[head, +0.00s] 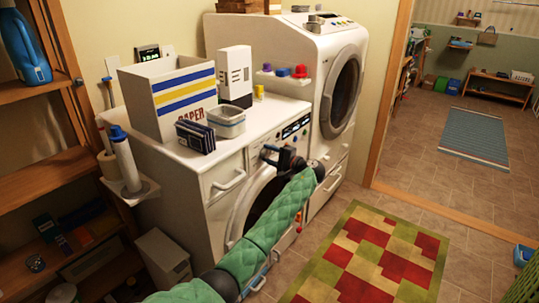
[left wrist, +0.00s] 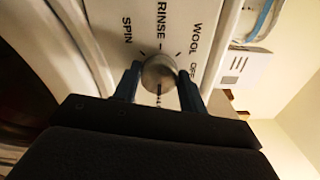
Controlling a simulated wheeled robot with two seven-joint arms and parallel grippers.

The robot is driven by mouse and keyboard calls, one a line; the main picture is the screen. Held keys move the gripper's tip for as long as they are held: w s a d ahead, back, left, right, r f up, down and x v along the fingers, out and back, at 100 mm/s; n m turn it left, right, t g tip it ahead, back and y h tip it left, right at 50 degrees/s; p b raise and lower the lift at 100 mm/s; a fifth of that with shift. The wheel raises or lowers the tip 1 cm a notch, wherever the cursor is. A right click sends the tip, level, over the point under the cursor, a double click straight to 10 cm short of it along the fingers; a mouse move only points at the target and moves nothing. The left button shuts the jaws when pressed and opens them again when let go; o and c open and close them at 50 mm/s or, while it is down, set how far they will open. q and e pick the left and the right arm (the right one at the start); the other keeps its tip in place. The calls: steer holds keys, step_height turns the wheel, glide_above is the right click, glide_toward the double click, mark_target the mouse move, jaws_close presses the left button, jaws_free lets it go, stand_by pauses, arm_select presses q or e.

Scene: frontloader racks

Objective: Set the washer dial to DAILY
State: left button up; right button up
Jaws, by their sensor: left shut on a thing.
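The white washer (head: 235,160) stands in the middle of the head view, its round door partly behind my left arm. My left gripper (head: 274,155) is at the front control panel. In the left wrist view, its two dark blue fingers (left wrist: 158,78) are shut on the round grey dial (left wrist: 158,70), one on each side. The labels SPIN, RINSE, WOOL and OFF show around the dial. A dark line runs on the dial toward the gripper side; I cannot tell which setting it marks. No DAILY label is visible. My right gripper is not in view.
A second machine (head: 340,85) stands to the right. On the washer top are a paper bin (head: 170,95), a white box (head: 235,75) and a grey tub (head: 227,122). Wooden shelves (head: 50,170) stand at left. A patterned rug (head: 375,255) lies on the open floor.

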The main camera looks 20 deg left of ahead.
arm_select(q)
steer(key=o, duration=1)
steer(key=shift+c, duration=0.2)
steer(key=b+v, duration=0.1)
steer(key=v, duration=0.7)
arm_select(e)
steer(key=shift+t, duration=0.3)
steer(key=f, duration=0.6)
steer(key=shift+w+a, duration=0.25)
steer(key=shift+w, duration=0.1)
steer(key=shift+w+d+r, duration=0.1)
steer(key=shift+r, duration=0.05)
